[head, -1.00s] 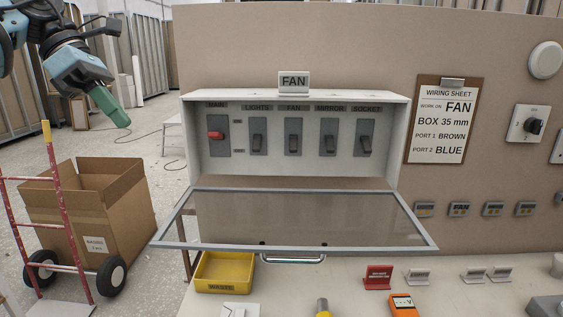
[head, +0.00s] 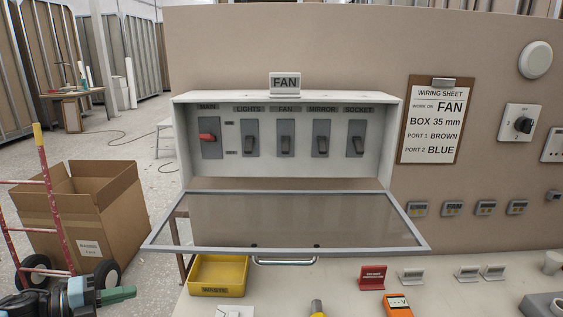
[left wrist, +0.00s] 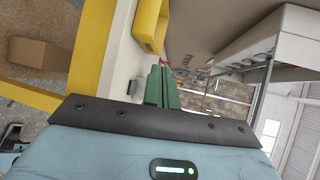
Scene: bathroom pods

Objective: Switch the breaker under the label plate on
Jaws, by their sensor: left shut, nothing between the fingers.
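The breaker box (head: 388,150) stands open with a row of switches inside. A FAN label plate (head: 285,83) stands on top, above the FAN breaker (head: 286,145), a dark lever on a grey plate. Its lever seems to point down, like its neighbours, but it is small. The MAIN switch (head: 208,137) has a red handle. My left gripper (head: 134,292) is low at the left, below and well apart from the box. Its green fingers are shut and empty, and they also show in the left wrist view (left wrist: 161,88). My right gripper is out of view.
The glazed lid (head: 290,220) hangs forward from the box, with a handle (head: 285,261) at its front edge. A yellow waste bin (head: 217,275) sits on the bench below. A cardboard box (head: 85,210) and red hand truck (head: 52,215) stand left on the floor.

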